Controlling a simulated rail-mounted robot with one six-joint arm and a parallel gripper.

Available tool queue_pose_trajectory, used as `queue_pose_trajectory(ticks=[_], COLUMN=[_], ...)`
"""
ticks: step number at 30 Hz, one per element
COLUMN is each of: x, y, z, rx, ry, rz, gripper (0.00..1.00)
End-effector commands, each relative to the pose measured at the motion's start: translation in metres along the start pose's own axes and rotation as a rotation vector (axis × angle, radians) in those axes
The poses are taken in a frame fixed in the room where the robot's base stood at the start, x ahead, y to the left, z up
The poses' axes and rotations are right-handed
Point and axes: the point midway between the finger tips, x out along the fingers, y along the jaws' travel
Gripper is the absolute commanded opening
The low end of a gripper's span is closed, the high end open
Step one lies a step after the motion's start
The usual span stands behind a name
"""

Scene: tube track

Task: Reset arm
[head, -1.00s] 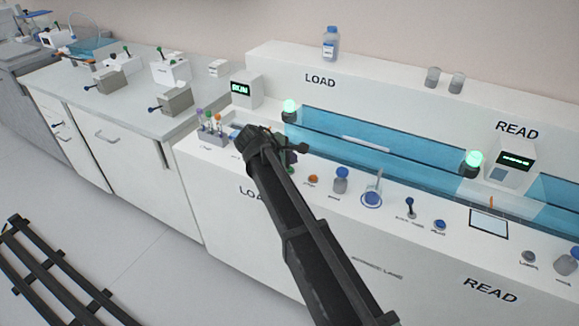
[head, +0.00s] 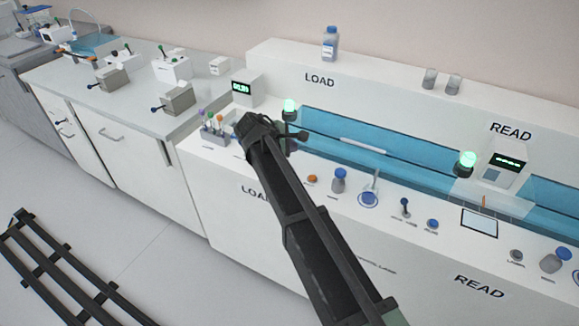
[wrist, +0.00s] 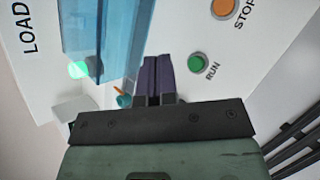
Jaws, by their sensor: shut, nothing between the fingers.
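My arm (head: 303,225) reaches up from the bottom of the head view over the front of the LOAD bench. Its outer end is bent over near the left green lamp, and the fingers are mostly hidden there. In the wrist view my gripper (wrist: 154,62) shows two dark purple fingers closed together with nothing between them. The fingers are beside the green RUN button (wrist: 197,62) and the end of the blue channel (wrist: 100,35). I cannot tell how high they are above the bench.
The white bench (head: 225,165) carries a tube rack (head: 214,131), an orange button (head: 312,179), a grey bottle with a blue cap (head: 339,181) and a tablet (head: 479,222). Green lamps (head: 290,106) stand along the blue track (head: 370,148). A side counter (head: 130,90) holds several small devices.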

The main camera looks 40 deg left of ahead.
Motion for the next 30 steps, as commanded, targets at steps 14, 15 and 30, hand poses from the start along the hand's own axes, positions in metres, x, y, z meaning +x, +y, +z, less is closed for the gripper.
queue_pose_trajectory(ticks=[14, 15, 30], x=[0.0, 0.0, 0.031], y=[0.0, 0.0, -0.245], z=[0.0, 0.0, 0.315], rx=[0.008, 0.037, 1.422], ry=[0.0, -0.001, -0.068], rz=[0.0, -0.001, -0.759], gripper=[0.0, 0.0, 0.0])
